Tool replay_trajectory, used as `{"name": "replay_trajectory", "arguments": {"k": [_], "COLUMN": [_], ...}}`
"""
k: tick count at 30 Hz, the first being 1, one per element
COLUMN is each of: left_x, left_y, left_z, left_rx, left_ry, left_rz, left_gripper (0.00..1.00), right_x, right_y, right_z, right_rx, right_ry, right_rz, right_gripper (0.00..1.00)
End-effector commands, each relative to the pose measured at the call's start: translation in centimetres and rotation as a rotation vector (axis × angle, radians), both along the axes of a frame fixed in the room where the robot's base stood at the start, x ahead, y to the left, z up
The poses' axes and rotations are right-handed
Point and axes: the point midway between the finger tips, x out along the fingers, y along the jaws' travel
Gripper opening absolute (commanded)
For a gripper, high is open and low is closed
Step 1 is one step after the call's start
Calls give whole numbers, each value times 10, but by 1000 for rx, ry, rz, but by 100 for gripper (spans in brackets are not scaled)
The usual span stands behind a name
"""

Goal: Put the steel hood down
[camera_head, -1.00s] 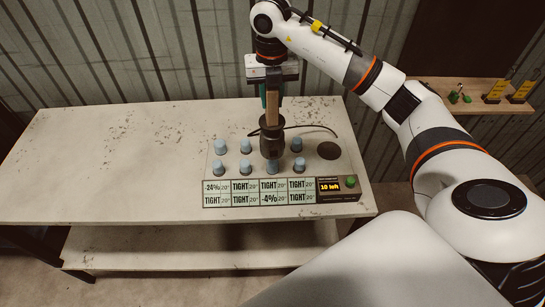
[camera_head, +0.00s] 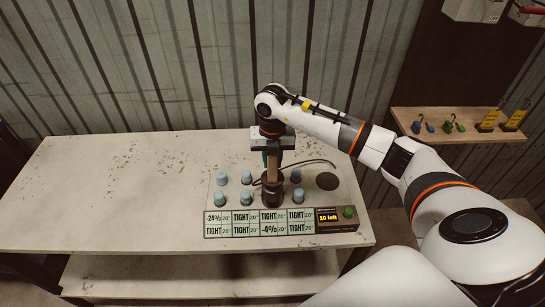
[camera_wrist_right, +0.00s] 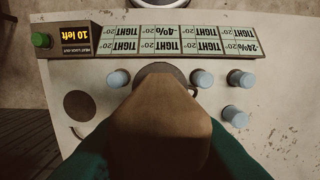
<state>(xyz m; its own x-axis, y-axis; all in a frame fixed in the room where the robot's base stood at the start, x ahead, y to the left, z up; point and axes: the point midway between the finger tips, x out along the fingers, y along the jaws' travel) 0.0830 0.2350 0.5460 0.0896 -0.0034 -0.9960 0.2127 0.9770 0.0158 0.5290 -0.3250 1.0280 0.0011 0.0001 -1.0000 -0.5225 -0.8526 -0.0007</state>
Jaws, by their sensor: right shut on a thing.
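My right gripper (camera_head: 272,158) is shut on the wooden handle (camera_head: 273,172) of the steel hood (camera_head: 272,191), a dark upright cylinder. The hood is down at the front row of blue caps, in the third place from the left, and hides whatever is under it. I cannot tell whether it rests on the panel. In the right wrist view the wooden handle (camera_wrist_right: 160,125) fills the middle, and only a dark edge of the hood (camera_wrist_right: 160,68) shows beyond it. My left gripper is not in view.
Several blue caps (camera_head: 246,198) stand close around the hood on the pale bench (camera_head: 110,190). A dark round disc (camera_head: 327,181) lies right of them. A label strip and a display box (camera_head: 336,219) reading "10 left" line the front. A thin cable curves behind. The bench's left is clear.

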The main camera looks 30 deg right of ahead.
Motion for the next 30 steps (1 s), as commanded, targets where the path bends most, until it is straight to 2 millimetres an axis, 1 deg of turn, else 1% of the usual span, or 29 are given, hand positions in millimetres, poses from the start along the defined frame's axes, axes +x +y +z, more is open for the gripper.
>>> {"name": "replay_trajectory", "arguments": {"k": [3, 6, 7, 9, 11, 18, 21, 23, 26, 30], "left_x": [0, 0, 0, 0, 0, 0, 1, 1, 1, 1], "left_y": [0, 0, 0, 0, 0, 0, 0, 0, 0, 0], "left_z": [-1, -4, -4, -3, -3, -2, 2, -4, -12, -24], "left_rx": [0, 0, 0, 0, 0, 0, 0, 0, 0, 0], "left_ry": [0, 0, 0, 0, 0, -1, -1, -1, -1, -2], "left_rz": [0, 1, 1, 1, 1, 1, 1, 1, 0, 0], "left_gripper": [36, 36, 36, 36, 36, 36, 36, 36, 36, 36], "right_x": [0, 0, 0, 0, 0, 0, 0, 1, 1, 1], "right_y": [0, 0, 0, 0, 0, 0, 0, 0, -1, 0], "right_z": [1, -3, -4, -3, -3, -2, 3, 5, 20, 50], "right_rx": [0, 0, -1, -1, -1, -1, 0, -1, 0, -1], "right_ry": [-1, -1, 1, 1, 1, 1, 0, -2, -4, -6], "right_rz": [0, 0, 0, 0, 0, 0, 0, -1, 0, 0], "right_gripper": [0, 0, 29, 40, 49, 49, 49, 49, 49, 49]}}
